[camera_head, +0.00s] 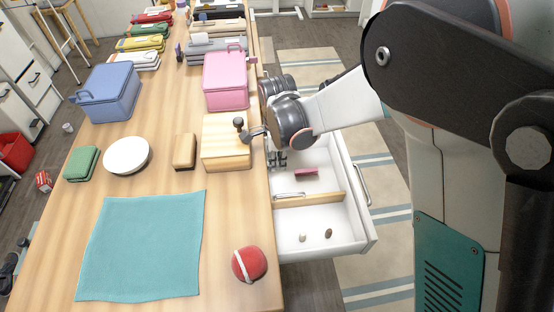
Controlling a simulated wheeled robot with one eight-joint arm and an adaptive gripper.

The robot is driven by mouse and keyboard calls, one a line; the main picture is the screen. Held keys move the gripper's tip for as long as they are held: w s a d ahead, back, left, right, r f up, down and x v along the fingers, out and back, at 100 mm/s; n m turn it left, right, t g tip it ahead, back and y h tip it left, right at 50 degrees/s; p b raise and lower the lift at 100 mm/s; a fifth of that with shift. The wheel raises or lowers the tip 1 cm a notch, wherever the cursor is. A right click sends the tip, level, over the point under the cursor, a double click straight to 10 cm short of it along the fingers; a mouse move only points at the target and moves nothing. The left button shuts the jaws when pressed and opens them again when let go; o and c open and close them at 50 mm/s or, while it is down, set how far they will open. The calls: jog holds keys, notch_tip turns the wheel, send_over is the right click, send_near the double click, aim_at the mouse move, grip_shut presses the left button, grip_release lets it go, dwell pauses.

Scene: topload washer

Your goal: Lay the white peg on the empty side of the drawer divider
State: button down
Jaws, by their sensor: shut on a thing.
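The open white drawer (360,232) juts from the right side of the wooden counter. A wooden divider (318,200) splits it into a far and a near compartment. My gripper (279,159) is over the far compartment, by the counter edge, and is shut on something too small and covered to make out. I cannot clearly identify the white peg. A dark red block (304,173) lies in the far compartment. A small pale piece (303,238) and a small brown piece (328,233) lie in the near one. A thin metallic piece (289,195) is beside the divider.
A wooden box (225,153) stands at the counter edge beside my gripper. A pink box (226,88) is behind it. A red ball (249,264) sits near the front edge, right of a teal cloth (140,245).

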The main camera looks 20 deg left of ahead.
aim_at(277, 163)
jog(key=c, duration=1.7)
grip_release()
jog(key=shift+o, duration=0.2)
jog(key=shift+r+p, duration=0.65)
notch_tip(277, 163, up, 12)
jog(key=p, duration=0.3)
